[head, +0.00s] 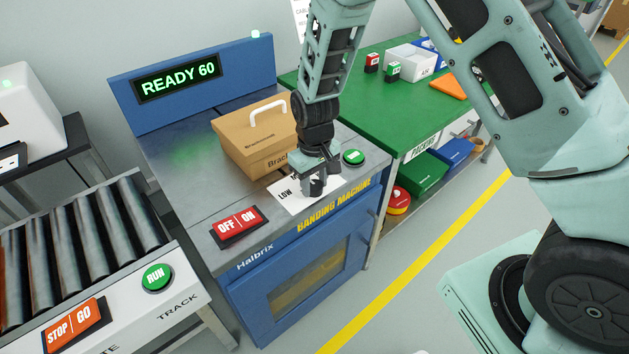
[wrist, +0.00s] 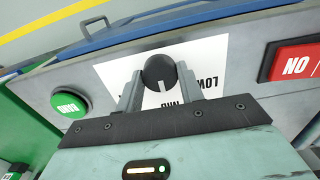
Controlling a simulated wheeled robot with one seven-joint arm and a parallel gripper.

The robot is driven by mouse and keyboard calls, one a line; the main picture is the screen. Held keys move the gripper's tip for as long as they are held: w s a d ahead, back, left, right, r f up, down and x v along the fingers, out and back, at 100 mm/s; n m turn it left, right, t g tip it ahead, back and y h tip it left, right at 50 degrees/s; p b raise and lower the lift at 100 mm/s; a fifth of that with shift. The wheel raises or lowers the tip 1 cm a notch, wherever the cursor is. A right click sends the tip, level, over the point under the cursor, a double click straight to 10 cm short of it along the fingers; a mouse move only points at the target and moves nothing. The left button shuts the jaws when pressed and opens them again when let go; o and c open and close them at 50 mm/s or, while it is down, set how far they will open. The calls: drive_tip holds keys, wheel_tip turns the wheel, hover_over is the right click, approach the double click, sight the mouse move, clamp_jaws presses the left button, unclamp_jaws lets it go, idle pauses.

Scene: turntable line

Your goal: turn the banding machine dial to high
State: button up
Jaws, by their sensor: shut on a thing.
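The banding machine (head: 300,268) is a blue cabinet with a steel top. Its dial (wrist: 159,71) is a round black knob on a white label (wrist: 215,58), seen upside down in the wrist view. The dial's white pointer line faces the word MID; LOW lies to the right in that view. The left part of the label, by my finger, is hidden. My gripper (head: 314,186) is shut on the dial, one finger on each side, as the wrist view (wrist: 159,84) shows. In the head view my gripper mostly hides the dial.
The machine's display (head: 178,77) reads READY 60. A red OFF/ON switch (head: 238,225) and a green button (head: 353,157) flank the dial. A cardboard box (head: 255,140) with a white handle stands just behind. A roller track (head: 90,240) is at left, a green packing table (head: 395,100) at right.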

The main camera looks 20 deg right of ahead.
sight(314, 184)
drive_tip(key=shift+m, duration=0.3)
drive_tip(key=m+p, duration=0.2)
drive_tip(key=m, duration=0.1)
drive_tip(key=shift+r+m, duration=0.1)
drive_tip(key=shift+m, duration=0.2)
drive_tip(key=shift+m+p, duration=0.85)
drive_tip(key=shift+m, duration=1.35)
drive_tip(key=o, duration=1)
wheel_tip(314, 184, up, 17)
drive_tip(key=shift+r, duration=0.1)
